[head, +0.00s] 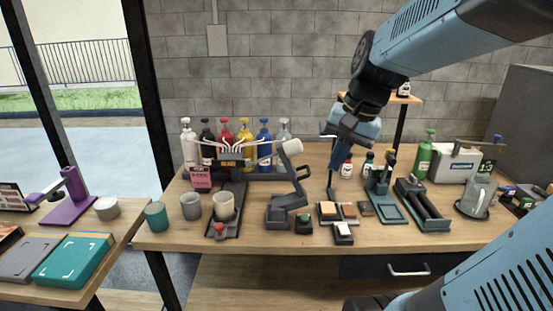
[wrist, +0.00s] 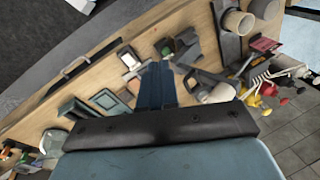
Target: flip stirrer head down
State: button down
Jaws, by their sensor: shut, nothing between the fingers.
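The stirrer (head: 301,178) is a dark grey machine near the middle of the bench in the head view, with a pale cylinder (head: 292,147) at its upper end. The same machine shows right of my fingers in the wrist view, with its pale cylinder (wrist: 222,92). Its head appears raised, but the exact angle is hard to tell. My gripper (head: 336,165) points down above the bench, to the right of the stirrer and apart from it. Its blue fingers (wrist: 156,70) are together and empty in the wrist view.
Several pump bottles (head: 243,145) stand behind the stirrer. A beige cup (head: 224,205) sits on a dark stand to its left. Small blocks (head: 328,210), a teal stand (head: 388,207) and a dark roller tray (head: 424,208) crowd the bench to the right. The bench's front strip (head: 270,241) is clear.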

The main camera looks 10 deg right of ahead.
jog(key=w+d+f+m+y, duration=0.3)
jog(key=w+d+m+y, duration=0.1)
jog(key=w+d+m, duration=0.2)
jog(key=w+d+f+m+y, duration=0.3)
jog(key=w+d+m, duration=0.4)
jog(key=d, duration=0.3)
jog(key=shift+f+m+y, duration=0.25)
jog(key=shift+m+y, duration=0.35)
jog(key=shift+m, duration=0.1)
jog(key=shift+f, duration=0.1)
jog(key=w+a+f, duration=0.1)
jog(key=a+f, duration=0.1)
jog(key=a, duration=0.3)
jog(key=w+a+f, duration=0.2)
jog(key=a, duration=0.4)
jog(key=shift+a+f, duration=0.3)
jog(key=shift+f, duration=0.1)
